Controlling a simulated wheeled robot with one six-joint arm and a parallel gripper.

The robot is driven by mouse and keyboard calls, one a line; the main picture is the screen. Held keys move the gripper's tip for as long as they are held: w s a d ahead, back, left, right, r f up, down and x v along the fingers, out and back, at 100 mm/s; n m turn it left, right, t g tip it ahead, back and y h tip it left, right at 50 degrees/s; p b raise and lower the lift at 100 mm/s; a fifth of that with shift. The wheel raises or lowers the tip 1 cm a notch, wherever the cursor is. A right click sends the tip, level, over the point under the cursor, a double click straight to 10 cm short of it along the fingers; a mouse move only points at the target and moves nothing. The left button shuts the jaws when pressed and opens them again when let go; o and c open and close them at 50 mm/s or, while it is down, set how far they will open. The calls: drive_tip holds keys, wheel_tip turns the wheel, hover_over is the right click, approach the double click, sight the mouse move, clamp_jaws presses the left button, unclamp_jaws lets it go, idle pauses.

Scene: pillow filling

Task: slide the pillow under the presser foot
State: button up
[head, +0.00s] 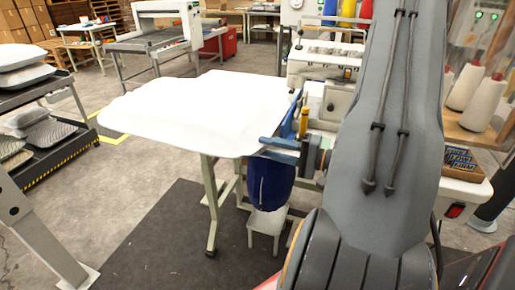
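The pillow (190,112) is a large, flat white shape lying on a stand with pale green legs (211,200). Its right edge is close to the sewing machine (325,68), a pale machine standing to the right. My gripper (275,149) has blue fingers and is at the pillow's near right edge. I cannot tell whether the fingers are closed on the pillow's edge or only beside it. The presser foot cannot be made out; my arm covers part of the machine.
A dark blue cloth bag (270,184) hangs below my gripper, above a small white step stool (268,222). A rack (60,145) with pillows stands at left. Thread cones (480,103) stand at right. A machine table (150,45) is behind.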

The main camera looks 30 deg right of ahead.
drive_tip(key=shift+v, duration=1.1)
